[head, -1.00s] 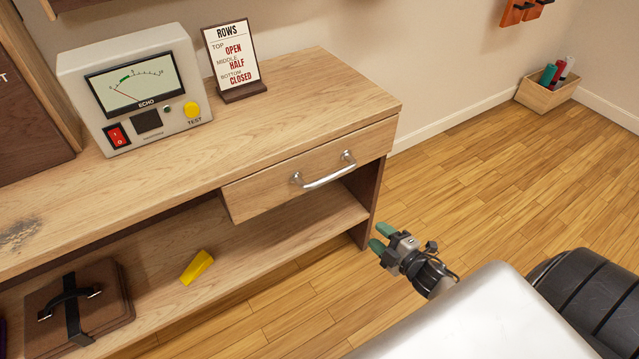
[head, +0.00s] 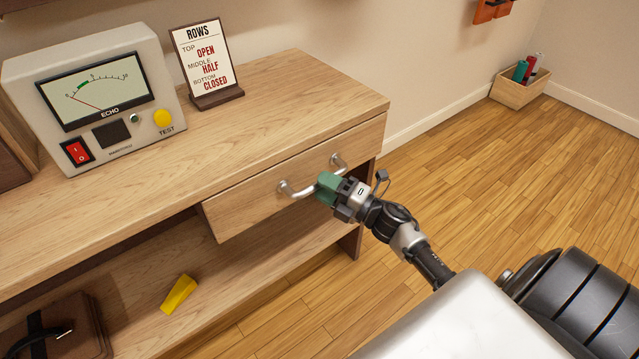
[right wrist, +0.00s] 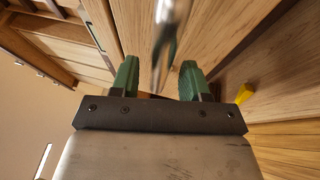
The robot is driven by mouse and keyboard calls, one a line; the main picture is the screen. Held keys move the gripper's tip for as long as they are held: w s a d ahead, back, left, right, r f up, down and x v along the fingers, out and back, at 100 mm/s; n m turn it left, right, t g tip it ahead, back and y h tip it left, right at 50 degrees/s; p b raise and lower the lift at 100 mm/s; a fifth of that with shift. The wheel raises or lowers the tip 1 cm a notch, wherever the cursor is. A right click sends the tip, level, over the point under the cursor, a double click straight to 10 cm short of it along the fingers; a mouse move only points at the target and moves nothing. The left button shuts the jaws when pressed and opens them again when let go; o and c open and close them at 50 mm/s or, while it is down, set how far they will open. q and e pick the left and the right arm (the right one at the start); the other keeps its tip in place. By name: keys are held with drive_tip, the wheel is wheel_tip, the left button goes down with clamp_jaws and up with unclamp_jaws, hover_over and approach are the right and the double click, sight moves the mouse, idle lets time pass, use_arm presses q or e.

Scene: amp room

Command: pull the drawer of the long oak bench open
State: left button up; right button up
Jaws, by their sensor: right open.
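The long oak bench (head: 290,95) has one drawer (head: 250,205) under its top at the right end. The drawer front looks flush with the bench. Its silver bar handle (head: 298,191) is partly hidden by my right gripper (head: 328,186), which is at the middle of the bar. In the right wrist view the handle (right wrist: 166,45) runs between the two green fingers of the gripper (right wrist: 157,80), with a gap showing on both sides. The right gripper is open. My left gripper is in neither view.
An echo meter (head: 95,95) and a rows sign (head: 206,62) stand on the bench top. A yellow block (head: 179,294) and a brown case (head: 60,335) are on the lower shelf. A wooden bin (head: 520,90) stands by the wall. The floor to the right is clear.

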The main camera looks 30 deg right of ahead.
drive_tip(key=shift+x, duration=0.85)
drive_tip(key=shift+c, duration=0.3)
clamp_jaws()
